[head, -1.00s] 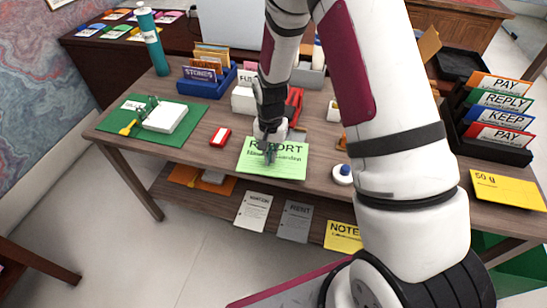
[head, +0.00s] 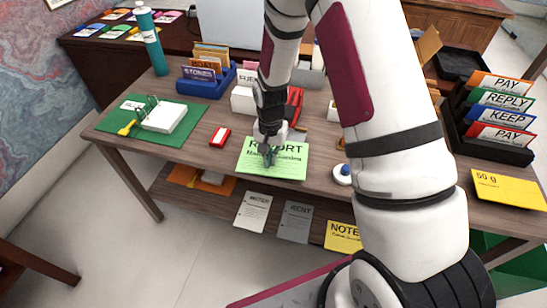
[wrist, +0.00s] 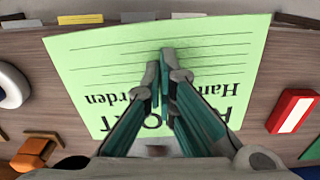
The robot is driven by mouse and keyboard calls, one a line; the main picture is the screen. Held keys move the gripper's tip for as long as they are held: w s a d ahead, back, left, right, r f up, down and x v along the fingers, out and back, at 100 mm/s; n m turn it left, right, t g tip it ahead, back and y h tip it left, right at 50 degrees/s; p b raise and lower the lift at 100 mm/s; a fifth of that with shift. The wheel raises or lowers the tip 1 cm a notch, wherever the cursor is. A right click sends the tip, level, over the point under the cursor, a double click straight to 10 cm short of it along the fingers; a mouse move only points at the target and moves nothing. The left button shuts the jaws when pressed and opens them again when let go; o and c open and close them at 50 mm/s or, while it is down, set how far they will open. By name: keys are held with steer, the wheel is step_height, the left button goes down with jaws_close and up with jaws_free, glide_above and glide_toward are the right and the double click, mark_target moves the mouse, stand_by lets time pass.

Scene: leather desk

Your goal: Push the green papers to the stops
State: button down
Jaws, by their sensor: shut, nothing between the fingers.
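The green papers (head: 287,166) lie flat on the wooden desk near its front edge, with printed "REPORT" text on top. In the wrist view the green sheet (wrist: 100,62) fills the middle, slightly turned. My gripper (head: 269,158) points down over the left half of the papers. In the wrist view its shut fingertips (wrist: 165,62) are over the sheet with nothing between them; whether they touch the paper I cannot tell. The gripper hides part of the lettering. I cannot make out the stops for certain.
A red and white box (head: 220,136) lies left of the papers, and a white round object with a blue top (head: 342,173) lies right. A green mat (head: 110,121) holds a white block. Bins of folders (head: 214,88) stand behind. Shelf papers show below the front edge.

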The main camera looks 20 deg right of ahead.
steer(key=shift+f, duration=0.1)
steer(key=shift+r, duration=0.65)
steer(key=shift+s+p, duration=0.1)
steer(key=shift+p, duration=0.2)
steer(key=s+a+p, duration=0.3)
steer(key=s+a, duration=0.2)
steer(key=s, duration=0.1)
steer(key=shift+s, duration=0.3)
stand_by(1.0)
steer(key=shift+f+b, duration=0.3)
steer(key=shift+f, duration=1.05)
stand_by(0.5)
steer(key=shift+w+d+b, duration=0.45)
steer(key=shift+w+d, duration=0.2)
steer(key=shift+w, duration=0.25)
steer(key=shift+w+d+b, duration=0.45)
steer(key=shift+w+d, duration=0.2)
steer(key=shift+w, duration=0.2)
steer(key=shift+w+d+b, duration=0.45)
steer(key=shift+w+d, duration=0.2)
steer(key=shift+w, duration=0.25)
stand_by(0.5)
